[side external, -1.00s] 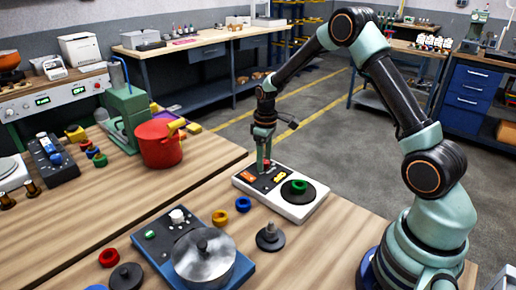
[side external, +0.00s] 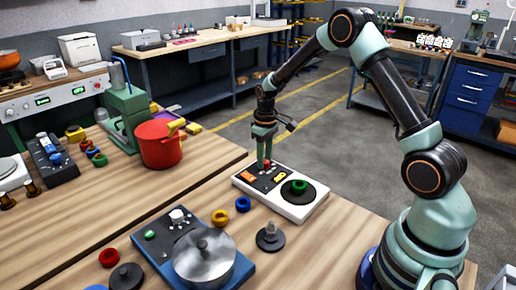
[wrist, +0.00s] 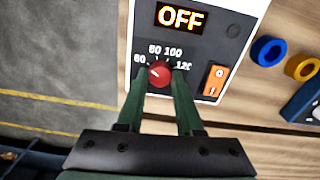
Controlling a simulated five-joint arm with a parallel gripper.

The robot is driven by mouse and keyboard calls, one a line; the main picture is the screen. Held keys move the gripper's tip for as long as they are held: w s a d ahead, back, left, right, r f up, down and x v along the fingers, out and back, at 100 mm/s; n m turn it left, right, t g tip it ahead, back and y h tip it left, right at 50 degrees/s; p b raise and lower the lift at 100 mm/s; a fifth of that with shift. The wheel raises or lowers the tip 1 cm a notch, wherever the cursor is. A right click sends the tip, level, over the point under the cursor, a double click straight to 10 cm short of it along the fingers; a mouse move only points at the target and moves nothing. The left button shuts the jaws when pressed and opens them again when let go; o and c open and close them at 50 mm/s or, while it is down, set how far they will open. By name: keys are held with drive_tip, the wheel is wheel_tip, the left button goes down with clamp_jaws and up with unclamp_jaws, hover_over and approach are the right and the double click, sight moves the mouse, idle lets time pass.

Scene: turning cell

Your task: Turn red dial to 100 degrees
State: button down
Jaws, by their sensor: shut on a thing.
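The red dial (wrist: 160,73) sits on the white control box (side external: 308,208), below a lit display (wrist: 181,17) that reads OFF. The scale around it shows 60, 80, 100 and 120. A small light mark on the dial seems to face the upper left, towards the 60 side, but it is too small to read exactly. My gripper (wrist: 161,80) points down at the box, its two green fingers shut on the dial from either side. In the side view my gripper (side external: 264,166) stands over the far left part of the box, and its fingers largely hide the dial.
An orange rocker switch (wrist: 215,81) lies close to the right of the dial. A black disc with a green ring (side external: 298,187) is on the box's near right end.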

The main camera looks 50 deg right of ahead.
drive_tip(key=m, duration=0.3)
drive_tip(key=shift+a+m, duration=0.2)
drive_tip(key=shift+m, duration=0.1)
drive_tip(key=m, duration=0.3)
drive_tip(key=shift+m, duration=0.3)
drive_tip(key=m, duration=0.6)
drive_tip(key=shift+d+g, duration=0.1)
drive_tip(key=shift+g, duration=0.2)
drive_tip(key=shift+m, duration=0.3)
drive_tip(key=c, duration=0.6)
unclamp_jaws()
drive_tip(key=shift+o, duration=0.2)
drive_tip(key=shift+d, duration=0.1)
